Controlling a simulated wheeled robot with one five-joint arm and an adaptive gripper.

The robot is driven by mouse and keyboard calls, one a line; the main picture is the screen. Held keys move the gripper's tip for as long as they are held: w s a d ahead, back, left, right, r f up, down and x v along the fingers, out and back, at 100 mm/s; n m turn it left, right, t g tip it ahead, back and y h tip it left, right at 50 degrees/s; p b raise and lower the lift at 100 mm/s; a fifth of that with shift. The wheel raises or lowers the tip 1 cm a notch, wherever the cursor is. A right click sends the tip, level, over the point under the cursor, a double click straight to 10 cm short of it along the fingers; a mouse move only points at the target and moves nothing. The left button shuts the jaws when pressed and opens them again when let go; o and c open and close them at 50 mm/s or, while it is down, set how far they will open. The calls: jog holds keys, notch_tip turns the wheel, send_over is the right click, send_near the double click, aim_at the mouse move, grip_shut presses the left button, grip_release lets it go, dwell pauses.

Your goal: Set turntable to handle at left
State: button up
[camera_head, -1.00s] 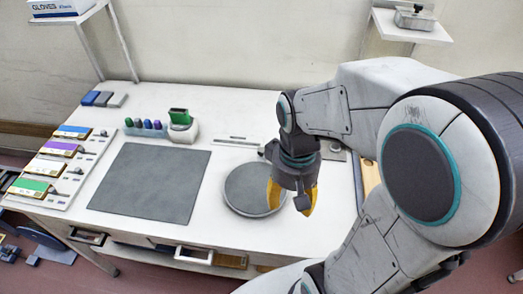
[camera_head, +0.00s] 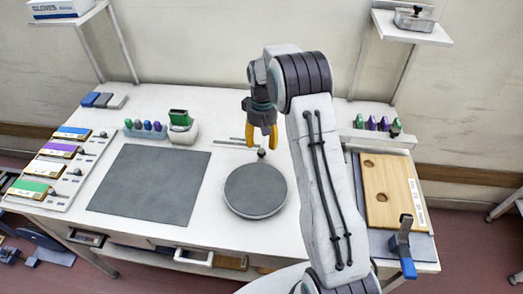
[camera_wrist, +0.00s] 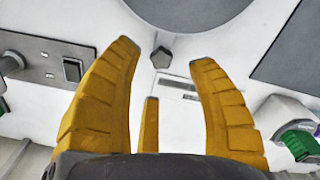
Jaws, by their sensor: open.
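The turntable (camera_head: 255,191) is a round grey disc on the white bench, right of the dark mat. Its handle, a small dark knob (camera_head: 261,153), stands at the disc's far edge, toward the wall. In the wrist view the disc (camera_wrist: 187,10) is at the top edge and the knob (camera_wrist: 161,57) shows between the fingertips. My gripper (camera_head: 262,142) has yellow fingers pointing down, just above and behind the knob. I cannot tell the exact height gap to the knob.
A dark mat (camera_head: 150,185) lies to the left. A white holder with a green block (camera_head: 180,122) stands behind it. A wooden board (camera_head: 390,190) and a blue-handled clamp (camera_head: 404,245) are at the right, beyond my arm.

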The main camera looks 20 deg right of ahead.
aim_at(261, 151)
jog(key=shift+w+r+n, duration=0.3)
jog(key=shift+w+r, duration=0.3)
jog(key=shift+w, duration=0.15)
jog(key=shift+s+f, duration=0.15)
jog(key=shift+s, duration=0.1)
jog(key=shift+s+f+n, duration=0.1)
jog(key=shift+f+n, duration=0.3)
jog(key=shift+f, duration=0.15)
jog(key=shift+f+p, duration=0.85)
jog(key=shift+f, duration=2.25)
grip_shut()
